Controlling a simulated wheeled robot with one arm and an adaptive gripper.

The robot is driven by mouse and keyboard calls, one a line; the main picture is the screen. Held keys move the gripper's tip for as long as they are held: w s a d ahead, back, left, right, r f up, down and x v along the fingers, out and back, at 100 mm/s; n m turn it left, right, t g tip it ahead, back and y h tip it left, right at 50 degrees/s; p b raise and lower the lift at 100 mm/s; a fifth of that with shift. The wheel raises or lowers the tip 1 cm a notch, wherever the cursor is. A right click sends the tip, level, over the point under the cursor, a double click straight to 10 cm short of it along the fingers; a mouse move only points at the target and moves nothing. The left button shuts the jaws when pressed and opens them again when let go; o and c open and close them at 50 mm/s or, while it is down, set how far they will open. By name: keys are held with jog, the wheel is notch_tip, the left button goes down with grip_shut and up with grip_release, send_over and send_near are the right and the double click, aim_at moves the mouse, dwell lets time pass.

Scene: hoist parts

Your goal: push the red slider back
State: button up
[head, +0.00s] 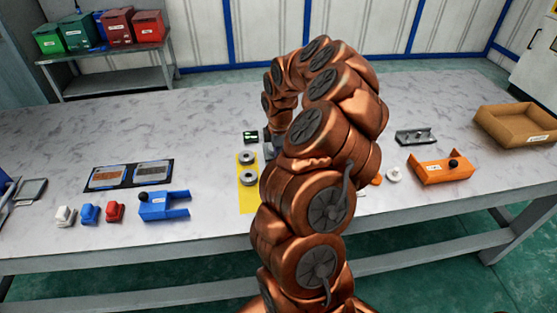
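A small red block (115,210), possibly the red slider, sits on the near left part of the table, to the right of a similar blue block (89,213) and a white block (65,215). No other red slider shows. My copper arm rises in the middle and bends over at the top, hiding part of the table. A grey piece by the arm's left side, probably part of my gripper (269,149), shows just right of a yellow mat. It is well to the right of the red block. The fingers are hidden, so their opening does not show.
A blue bracket (164,205) lies right of the red block. Grey discs sit on the yellow mat (248,198). A dark panel (128,175) lies behind the blocks. An orange bracket (440,171) and a cardboard tray (517,125) are on the right. The back left tabletop is clear.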

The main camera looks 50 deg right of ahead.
jog(key=shift+r+p, duration=0.8)
jog(key=shift+r, duration=2.45)
